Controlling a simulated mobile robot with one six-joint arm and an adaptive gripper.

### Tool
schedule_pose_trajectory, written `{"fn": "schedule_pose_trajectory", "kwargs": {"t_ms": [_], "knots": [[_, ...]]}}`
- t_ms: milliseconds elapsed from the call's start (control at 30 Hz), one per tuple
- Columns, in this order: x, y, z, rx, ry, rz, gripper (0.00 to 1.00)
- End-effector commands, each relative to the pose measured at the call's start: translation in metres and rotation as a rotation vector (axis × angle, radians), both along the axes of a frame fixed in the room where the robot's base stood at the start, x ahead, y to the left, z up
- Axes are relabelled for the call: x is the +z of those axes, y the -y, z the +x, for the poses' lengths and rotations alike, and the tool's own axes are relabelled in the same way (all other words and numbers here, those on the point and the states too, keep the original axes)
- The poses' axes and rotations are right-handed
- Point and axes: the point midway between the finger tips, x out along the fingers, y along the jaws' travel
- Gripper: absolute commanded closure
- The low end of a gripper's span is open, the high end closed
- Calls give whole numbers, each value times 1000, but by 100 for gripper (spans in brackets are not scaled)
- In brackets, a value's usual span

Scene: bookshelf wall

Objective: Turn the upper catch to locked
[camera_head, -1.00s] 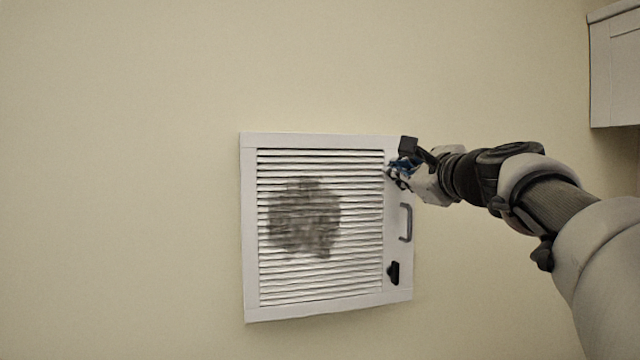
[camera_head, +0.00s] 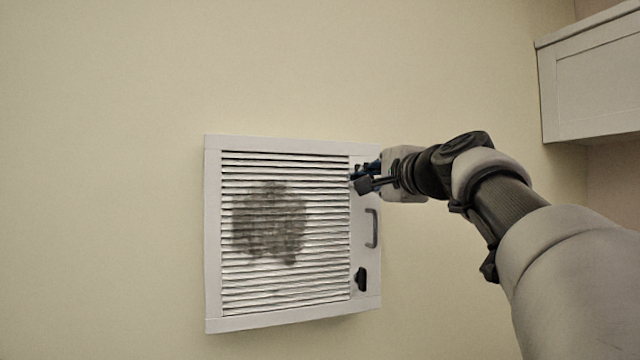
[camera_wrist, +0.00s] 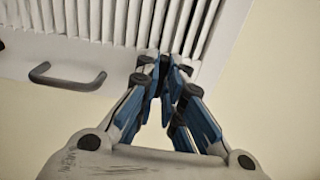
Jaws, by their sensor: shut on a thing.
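The white louvred panel (camera_head: 213,240) is on the wall, with its upper catch at the upper right of its frame. My gripper (camera_head: 358,178) is at that catch and covers nearly all of it in the head view. In the wrist view my gripper (camera_wrist: 165,88) has its blue-padded fingers closed around the upper catch (camera_wrist: 164,66), of which only a dark bit shows between the tips. The catch's angle cannot be read. The black lower catch (camera_head: 361,279) stands upright at the lower right of the frame.
A grey pull handle (camera_head: 372,228) sticks out between the two catches, close below my gripper; it also shows in the wrist view (camera_wrist: 68,78). A dark smudge (camera_head: 270,222) covers part of the louvres. A white cabinet (camera_head: 595,90) hangs at the upper right. The wall around is bare.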

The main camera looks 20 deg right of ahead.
Motion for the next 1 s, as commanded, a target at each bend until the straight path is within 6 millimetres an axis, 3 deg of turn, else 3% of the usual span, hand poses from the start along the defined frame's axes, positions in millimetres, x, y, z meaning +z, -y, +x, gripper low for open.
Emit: {"fn": "schedule_pose_trajectory", "kwargs": {"t_ms": [600, 633, 900, 1000], "knots": [[1, 0, 0, 0, 2, -40, 100], [1, 0, 0, 0, 2, -40, 90], [0, 0, 0, 0, 2, -38, 72], [0, 0, 0, 0, 1, -38, 72]]}}
